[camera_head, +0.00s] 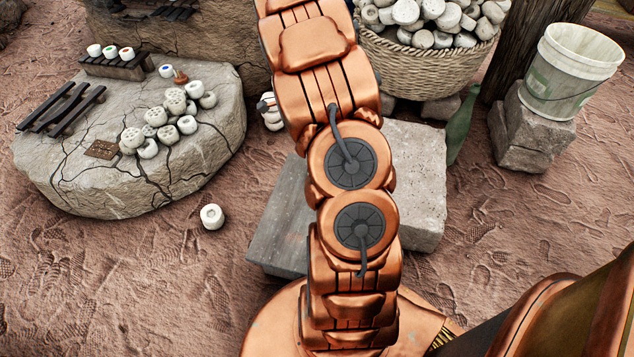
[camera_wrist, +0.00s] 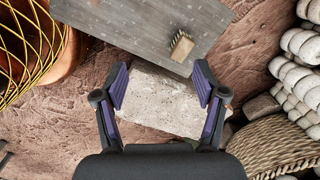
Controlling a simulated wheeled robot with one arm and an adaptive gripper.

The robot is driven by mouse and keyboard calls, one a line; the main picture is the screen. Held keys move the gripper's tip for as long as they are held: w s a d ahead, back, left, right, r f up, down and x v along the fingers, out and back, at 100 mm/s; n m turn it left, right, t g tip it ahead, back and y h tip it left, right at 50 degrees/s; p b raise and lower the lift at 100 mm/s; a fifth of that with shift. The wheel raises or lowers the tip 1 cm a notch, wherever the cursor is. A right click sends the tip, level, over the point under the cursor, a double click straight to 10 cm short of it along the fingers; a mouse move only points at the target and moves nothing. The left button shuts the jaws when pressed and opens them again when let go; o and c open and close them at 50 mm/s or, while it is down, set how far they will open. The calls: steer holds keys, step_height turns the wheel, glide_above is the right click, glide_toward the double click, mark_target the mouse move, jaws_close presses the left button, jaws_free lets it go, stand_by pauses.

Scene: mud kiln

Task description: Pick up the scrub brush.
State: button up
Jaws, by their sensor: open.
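The scrub brush (camera_wrist: 181,46), a small tan block with dark bristles along one side, lies on a grey slab (camera_wrist: 120,22) in the wrist view, close to the slab's edge. My gripper (camera_wrist: 161,84) is open and empty. The brush is ahead of the fingertips and a little to the right of the middle between them. In the head view my arm covers the middle of the picture, and neither the brush nor my gripper can be seen. The grey slab (camera_head: 283,222) partly shows there beside the arm.
A pale stone block (camera_wrist: 160,103) shows between my fingers, adjoining the slab. A woven basket (camera_wrist: 275,148) is at the right, also in the head view (camera_head: 425,68). A green bottle (camera_head: 461,125) stands near the block. A white bucket (camera_head: 570,72) stands on stone, right.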

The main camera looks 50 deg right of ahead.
steer(key=d+f+m+b, duration=0.2)
steer(key=d+f, duration=0.1)
steer(key=f, duration=0.3)
steer(key=d+f+m+b, duration=0.2)
steer(key=d+f, duration=0.1)
steer(key=f, duration=0.3)
steer(key=d+f+m+b, duration=0.2)
steer(key=d+f, duration=0.1)
steer(key=f, duration=0.3)
steer(key=shift+w+d+t, duration=0.2)
steer(key=shift+t, duration=0.2)
steer(key=shift+w+a+f+b, duration=0.15)
steer(key=shift+f+b, duration=0.5)
steer(key=shift+f, duration=0.6)
steer(key=shift+w+a+f+b, duration=0.1)
steer(key=shift+f+b, duration=0.5)
steer(key=shift+f, duration=0.65)
steer(key=shift+w+a+f+b, duration=0.15)
steer(key=shift+f+b, duration=0.5)
steer(key=shift+f, duration=0.6)
jaws_close()
steer(key=shift+r, duration=0.1)
